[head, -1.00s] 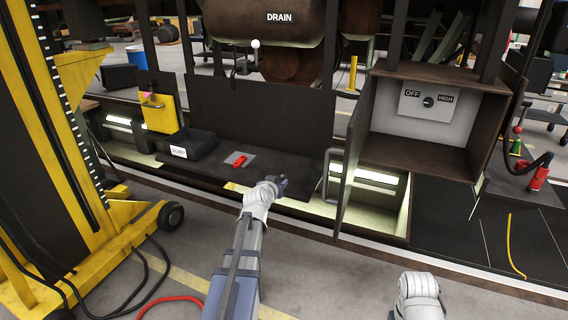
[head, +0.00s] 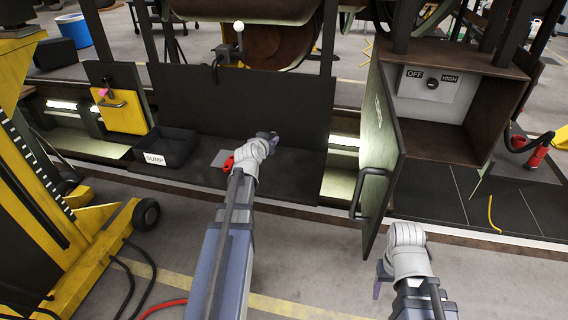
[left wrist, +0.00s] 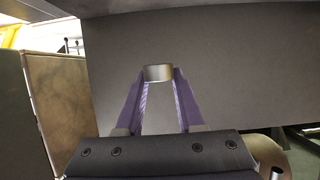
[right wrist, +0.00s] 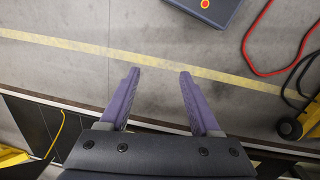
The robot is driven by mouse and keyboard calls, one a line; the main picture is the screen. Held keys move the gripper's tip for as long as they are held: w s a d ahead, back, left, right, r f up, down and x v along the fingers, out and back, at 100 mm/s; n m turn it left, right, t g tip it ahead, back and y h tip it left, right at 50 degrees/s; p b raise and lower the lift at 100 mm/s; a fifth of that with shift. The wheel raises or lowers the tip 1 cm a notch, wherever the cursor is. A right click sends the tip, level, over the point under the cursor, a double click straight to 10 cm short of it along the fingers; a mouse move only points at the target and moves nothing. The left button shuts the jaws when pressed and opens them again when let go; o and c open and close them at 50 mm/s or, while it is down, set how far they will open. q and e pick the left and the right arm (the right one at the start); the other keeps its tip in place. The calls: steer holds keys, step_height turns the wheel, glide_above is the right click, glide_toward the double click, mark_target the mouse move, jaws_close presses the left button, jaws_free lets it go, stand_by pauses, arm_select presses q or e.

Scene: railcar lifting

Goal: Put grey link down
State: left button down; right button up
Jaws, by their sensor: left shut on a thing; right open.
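My left gripper (head: 268,138) is above the dark shelf in front of the upright dark panel (head: 235,102). In the left wrist view its purple fingers (left wrist: 159,88) are shut on a short silvery-grey ring-like piece, the grey link (left wrist: 158,73), held at the fingertips. The link is too small to make out in the head view. My right gripper (head: 382,278) is low in front of the cabinet. In the right wrist view its fingers (right wrist: 157,75) are open and empty over the floor.
A red piece (head: 228,164) on a grey pad (head: 217,157) is partly hidden by my left arm. An open cabinet door (head: 380,150) juts out right of my left gripper. A yellow lift (head: 90,235) stands left.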

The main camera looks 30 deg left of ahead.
mark_target(268, 174)
arm_select(q)
steer(key=f+b, duration=0.1)
steer(key=s+f+b, duration=0.1)
steer(key=shift+a+f+b, duration=0.15)
steer(key=shift+f+b, duration=0.15)
steer(key=shift+f, duration=0.05)
arm_select(e)
steer(key=shift+o, duration=0.7)
step_height(268, 174, down, 3)
steer(key=shift+r, duration=0.1)
arm_select(q)
steer(key=shift+s+f, duration=0.15)
steer(key=shift+a, duration=0.1)
step_height(268, 174, down, 10)
steer(key=b, duration=1)
arm_select(e)
step_height(268, 174, down, 10)
arm_select(q)
steer(key=c, duration=0.5)
jaws_free()
arm_select(e)
steer(key=shift+f, duration=0.2)
steer(key=shift+r, duration=0.15)
